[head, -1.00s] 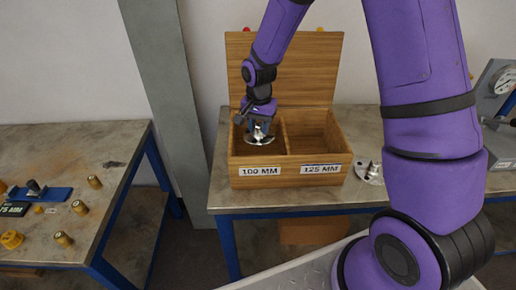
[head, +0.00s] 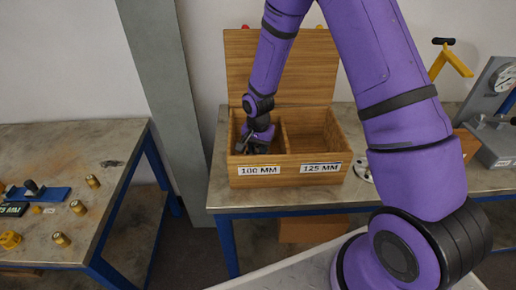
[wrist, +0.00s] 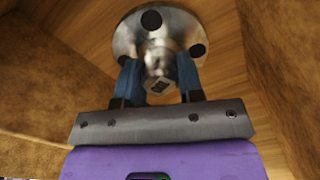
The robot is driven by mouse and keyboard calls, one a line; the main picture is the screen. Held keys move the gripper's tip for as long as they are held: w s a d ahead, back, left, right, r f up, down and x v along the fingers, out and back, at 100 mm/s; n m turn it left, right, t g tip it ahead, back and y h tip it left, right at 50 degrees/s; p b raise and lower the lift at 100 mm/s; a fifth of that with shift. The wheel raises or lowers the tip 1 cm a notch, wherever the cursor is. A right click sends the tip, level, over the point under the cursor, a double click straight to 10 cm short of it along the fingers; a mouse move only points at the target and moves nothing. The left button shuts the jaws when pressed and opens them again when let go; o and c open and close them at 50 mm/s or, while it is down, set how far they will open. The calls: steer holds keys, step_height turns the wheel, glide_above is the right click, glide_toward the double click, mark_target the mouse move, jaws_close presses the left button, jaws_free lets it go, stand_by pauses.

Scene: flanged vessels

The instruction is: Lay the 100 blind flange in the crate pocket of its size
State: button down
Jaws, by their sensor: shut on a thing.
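The blind flange (wrist: 133,38) shows in the wrist view as a round steel disc with dark bolt holes and a central knob. My gripper (wrist: 158,75) has its two blue fingers shut on the knob. In the head view my gripper (head: 256,140) is down inside the left pocket of the wooden crate (head: 236,181), the one labelled 100 MM (head: 259,171). The crate wall and my gripper hide the flange there. The wrist view shows wooden walls around the flange; whether it touches the pocket floor I cannot tell.
The right pocket, labelled 125 MM (head: 320,168), looks empty. Another metal flange (head: 364,171) lies on the bench right of the crate, partly hidden by my arm. A grey device with a dial (head: 502,78) stands further right. The crate lid is raised at the back.

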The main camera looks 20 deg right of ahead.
steer(key=shift+f, duration=0.1)
steer(key=c, duration=0.8)
jaws_free()
steer(key=shift+o, duration=0.2)
step_height(320, 180, up, 13)
step_height(320, 180, up, 10)
steer(key=n+t, duration=0.1)
steer(key=n, duration=0.1)
glide_above(258, 147)
steer(key=s+d, duration=0.2)
steer(key=s, duration=0.2)
steer(key=s+d+r+n+t, duration=0.2)
steer(key=s+r, duration=0.6)
steer(key=s, duration=0.4)
steer(key=s+d+r+n+t, duration=0.2)
steer(key=s+d+r+n, duration=0.1)
steer(key=s+r, duration=0.6)
steer(key=s+n, duration=0.1)
steer(key=s, duration=0.3)
